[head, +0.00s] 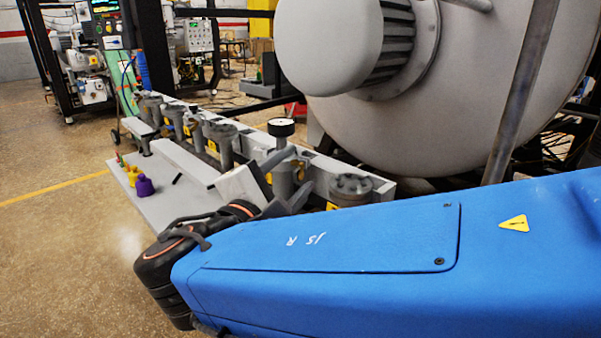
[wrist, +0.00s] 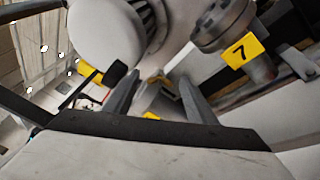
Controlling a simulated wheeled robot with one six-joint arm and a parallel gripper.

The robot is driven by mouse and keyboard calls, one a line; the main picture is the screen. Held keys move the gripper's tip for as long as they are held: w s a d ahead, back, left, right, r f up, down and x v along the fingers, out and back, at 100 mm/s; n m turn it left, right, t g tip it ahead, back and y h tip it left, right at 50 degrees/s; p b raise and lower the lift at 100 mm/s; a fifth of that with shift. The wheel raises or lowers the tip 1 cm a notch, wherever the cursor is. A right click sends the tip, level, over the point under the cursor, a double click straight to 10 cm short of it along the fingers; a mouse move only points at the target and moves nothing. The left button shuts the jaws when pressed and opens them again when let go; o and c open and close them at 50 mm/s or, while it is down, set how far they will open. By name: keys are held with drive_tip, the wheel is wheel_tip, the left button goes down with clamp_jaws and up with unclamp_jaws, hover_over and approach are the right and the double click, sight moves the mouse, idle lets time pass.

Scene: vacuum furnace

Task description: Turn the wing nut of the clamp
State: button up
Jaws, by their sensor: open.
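My gripper (head: 298,170) is at the near flanged pipe of the manifold in the head view, beside the round gauge with a black rim (head: 281,128). In the wrist view its two dark fingers (wrist: 159,78) stand apart, with a gap between them. A grey metal fitting (wrist: 157,101) with a yellow tag shows in that gap, beyond the fingers; I cannot tell whether they touch it. The clamp and its wing nut cannot be told apart from the fittings in either view. My gripper and arm hide part of the near pipe.
A flange with a yellow tag marked 7 (wrist: 243,53) is at the upper right of the wrist view. The large grey vessel (head: 420,120) stands behind the manifold. A purple knob (head: 145,186) and a yellow knob (head: 133,175) are on the grey plate. Open floor lies left.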

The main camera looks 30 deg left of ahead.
drive_tip(key=c, duration=1.1)
drive_tip(key=shift+m, duration=2.8)
drive_tip(key=o, duration=1.1)
